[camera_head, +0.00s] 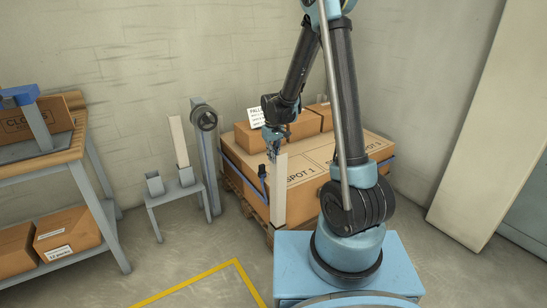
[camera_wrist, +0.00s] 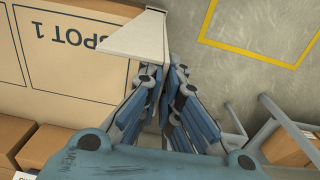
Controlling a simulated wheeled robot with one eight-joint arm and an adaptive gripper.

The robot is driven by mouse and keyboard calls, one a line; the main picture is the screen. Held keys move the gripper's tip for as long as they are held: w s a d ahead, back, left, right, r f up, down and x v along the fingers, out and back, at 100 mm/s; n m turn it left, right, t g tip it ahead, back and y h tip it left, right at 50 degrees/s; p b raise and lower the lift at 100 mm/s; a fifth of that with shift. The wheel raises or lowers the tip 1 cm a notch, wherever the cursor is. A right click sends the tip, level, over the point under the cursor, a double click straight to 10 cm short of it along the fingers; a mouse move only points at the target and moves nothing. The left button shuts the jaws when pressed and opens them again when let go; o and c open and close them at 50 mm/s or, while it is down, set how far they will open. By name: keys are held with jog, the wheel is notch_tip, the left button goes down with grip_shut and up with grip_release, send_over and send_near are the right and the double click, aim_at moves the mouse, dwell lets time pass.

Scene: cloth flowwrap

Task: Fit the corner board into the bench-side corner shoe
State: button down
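A pale corner board (camera_head: 279,195) stands roughly upright in front of the near side of the big carton (camera_head: 320,165) on the pallet. My gripper (camera_head: 274,150) is at its top end with the fingers closed around it. In the wrist view the board (camera_wrist: 128,36) shows as a pale angled profile at the fingertips (camera_wrist: 166,72), with fingers on both sides. The board's lower end is near the pallet's front edge; I cannot tell whether it sits in a shoe. No corner shoe can be made out clearly there.
A second pale board (camera_head: 178,141) stands in a grey socket on a small stand (camera_head: 174,194); the socket beside it (camera_head: 155,184) is empty. A grey post (camera_head: 206,160) stands behind. The workbench (camera_head: 60,158) is left. Yellow floor lines (camera_head: 195,284) mark open floor.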

jog(key=shift+f, duration=4.05)
jog(key=c, duration=1.7)
grip_release()
jog(key=shift+o, duration=0.5)
jog(key=o, duration=0.4)
jog(key=shift+c, duration=0.2)
jog(key=shift+r, duration=0.1)
notch_tip(320, 180, up, 6)
send_over(273, 170)
jog(key=shift+d, duration=0.1)
